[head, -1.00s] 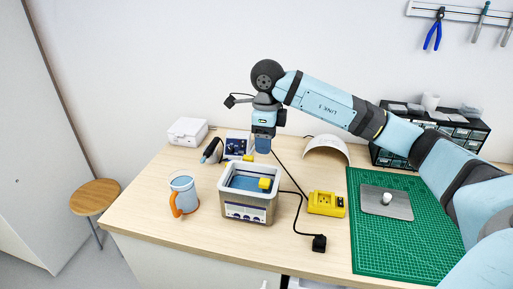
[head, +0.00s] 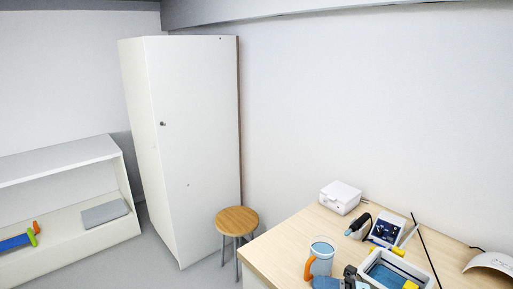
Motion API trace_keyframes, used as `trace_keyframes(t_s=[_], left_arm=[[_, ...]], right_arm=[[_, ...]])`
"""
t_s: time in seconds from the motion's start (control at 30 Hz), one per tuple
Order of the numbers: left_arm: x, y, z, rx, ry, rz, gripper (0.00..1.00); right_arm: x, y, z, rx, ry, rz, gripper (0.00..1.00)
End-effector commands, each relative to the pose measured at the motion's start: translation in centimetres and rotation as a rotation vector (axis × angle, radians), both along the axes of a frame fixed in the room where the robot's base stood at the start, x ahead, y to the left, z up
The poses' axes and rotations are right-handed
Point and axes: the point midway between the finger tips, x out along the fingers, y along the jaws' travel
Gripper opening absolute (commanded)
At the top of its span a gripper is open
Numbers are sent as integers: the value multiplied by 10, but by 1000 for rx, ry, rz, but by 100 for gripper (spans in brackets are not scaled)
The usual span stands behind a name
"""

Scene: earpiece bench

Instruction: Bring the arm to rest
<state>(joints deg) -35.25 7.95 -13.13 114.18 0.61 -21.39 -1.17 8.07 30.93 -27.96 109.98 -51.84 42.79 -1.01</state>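Part of my arm (head: 352,277), dark grey with a light-blue piece beside it, shows at the bottom edge in front of the ultrasonic bath. I take it for my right gripper's end. Its fingertips are cut off or too small to read, so its opening cannot be told. My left gripper is not in view. The rest of the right arm is out of the picture.
The bench (head: 290,240) holds a mug (head: 321,257) with an orange handle, a white box (head: 340,196), a bath (head: 425,273) with yellow pieces and a white curved shell (head: 492,262). A stool (head: 237,221), cabinet (head: 190,140) and shelf (head: 75,225) stand left.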

Motion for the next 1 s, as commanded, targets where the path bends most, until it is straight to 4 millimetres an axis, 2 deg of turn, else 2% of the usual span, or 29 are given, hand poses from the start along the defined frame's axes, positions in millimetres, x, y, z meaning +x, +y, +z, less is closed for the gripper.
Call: trace_keyframes(t_s=[0.03, 0.13, 0.27, 0.37, 0.43, 0.5, 0.6, 0.73, 1.0], left_arm=[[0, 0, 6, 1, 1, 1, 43], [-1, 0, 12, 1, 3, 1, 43], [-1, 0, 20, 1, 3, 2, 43], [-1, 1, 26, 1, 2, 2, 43], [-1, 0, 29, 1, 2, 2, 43], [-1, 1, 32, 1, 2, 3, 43], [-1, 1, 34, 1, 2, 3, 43], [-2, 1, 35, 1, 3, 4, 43], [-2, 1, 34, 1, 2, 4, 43]], right_arm=[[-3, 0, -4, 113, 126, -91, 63], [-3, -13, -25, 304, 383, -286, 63], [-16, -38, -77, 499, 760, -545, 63], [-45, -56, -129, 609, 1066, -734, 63], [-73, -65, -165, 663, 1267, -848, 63], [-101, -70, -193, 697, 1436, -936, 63], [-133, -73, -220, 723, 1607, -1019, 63], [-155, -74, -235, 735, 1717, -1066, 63], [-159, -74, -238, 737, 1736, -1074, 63]])
